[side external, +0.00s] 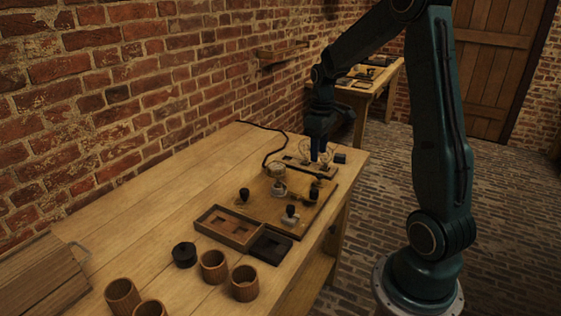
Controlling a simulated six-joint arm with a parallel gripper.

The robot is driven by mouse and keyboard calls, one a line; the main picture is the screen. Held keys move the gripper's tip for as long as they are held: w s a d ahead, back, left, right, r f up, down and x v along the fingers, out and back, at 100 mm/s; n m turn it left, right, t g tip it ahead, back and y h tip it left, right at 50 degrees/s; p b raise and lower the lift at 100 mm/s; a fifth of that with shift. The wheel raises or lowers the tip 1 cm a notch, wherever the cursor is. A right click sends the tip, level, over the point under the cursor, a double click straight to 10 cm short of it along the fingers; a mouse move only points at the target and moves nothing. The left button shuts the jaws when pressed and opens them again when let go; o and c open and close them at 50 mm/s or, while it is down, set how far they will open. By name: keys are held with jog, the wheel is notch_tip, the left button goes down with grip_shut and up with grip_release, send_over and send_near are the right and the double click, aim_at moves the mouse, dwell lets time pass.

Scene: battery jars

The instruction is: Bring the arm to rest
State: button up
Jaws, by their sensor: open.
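My gripper (320,152) points down over the far end of the wooden table (150,210). I cannot tell whether the fingers touch anything there. My arm reaches in from the right, bent at the elbow, with its base at the lower right.
A flat board (262,208) holds several black-knobbed pieces. A divided wooden tray (228,228), a dark block (271,247), a black round lid (184,254) and several wooden cups (214,266) stand nearer. A crate (40,275) sits front left. A brick wall (90,90) borders the table.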

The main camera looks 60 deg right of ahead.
jog(key=s+a+r+t, duration=0.2)
jog(key=s+a+r, duration=0.3)
jog(key=a, duration=0.5)
jog(key=s+a+r+t, duration=0.2)
jog(key=s+a+r, duration=0.1)
jog(key=a+r, duration=0.5)
jog(key=s+a+t, duration=0.1)
jog(key=s+a, duration=0.5)
jog(key=shift+f+t, duration=0.25)
jog(key=shift+t, duration=0.05)
